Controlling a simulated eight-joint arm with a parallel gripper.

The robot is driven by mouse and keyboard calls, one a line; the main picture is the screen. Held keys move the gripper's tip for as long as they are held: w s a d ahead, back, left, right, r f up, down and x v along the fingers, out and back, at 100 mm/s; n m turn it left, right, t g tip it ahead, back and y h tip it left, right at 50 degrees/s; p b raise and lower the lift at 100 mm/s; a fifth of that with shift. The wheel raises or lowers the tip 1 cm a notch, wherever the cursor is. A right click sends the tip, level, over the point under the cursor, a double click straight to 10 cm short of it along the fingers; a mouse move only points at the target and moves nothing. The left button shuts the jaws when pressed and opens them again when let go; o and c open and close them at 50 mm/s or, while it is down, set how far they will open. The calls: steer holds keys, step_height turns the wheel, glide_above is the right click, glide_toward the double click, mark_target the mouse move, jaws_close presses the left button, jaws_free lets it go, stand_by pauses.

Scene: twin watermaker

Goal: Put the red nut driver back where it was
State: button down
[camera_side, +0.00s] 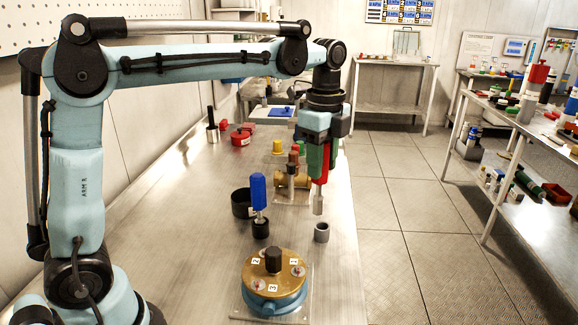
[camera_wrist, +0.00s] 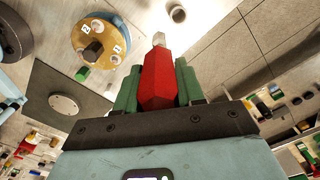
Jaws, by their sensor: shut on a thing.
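My gripper (camera_side: 318,165) is shut on the red nut driver (camera_side: 320,172), its green fingers on both sides of the red handle. The driver hangs roughly upright in the side view, its metal shaft pointing down. In the wrist view the red nut driver (camera_wrist: 158,82) sits between the green fingers of my gripper (camera_wrist: 158,90). A small grey round holder (camera_side: 321,232) stands on the bench just below the driver's tip, apart from it. A holder-like grey ring also shows in the wrist view (camera_wrist: 177,12). A blue nut driver (camera_side: 258,190) stands upright in a dark holder (camera_side: 260,229).
A round brass-topped blue housing (camera_side: 273,286) with numbered tags sits on a plate at the bench's front. A black cup (camera_side: 243,204) stands left of the blue driver. Brass fittings (camera_side: 292,184) lie behind the driver. The bench's right edge is close to the grey holder.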

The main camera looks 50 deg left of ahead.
steer(key=shift+n, duration=0.5)
steer(key=w, duration=0.1)
steer(key=w+a+f, duration=0.2)
steer(key=w, duration=0.1)
steer(key=shift+f, duration=0.2)
step_height(320, 180, down, 8)
steer(key=shift+a+f, duration=0.1)
steer(key=c, duration=0.7)
jaws_free()
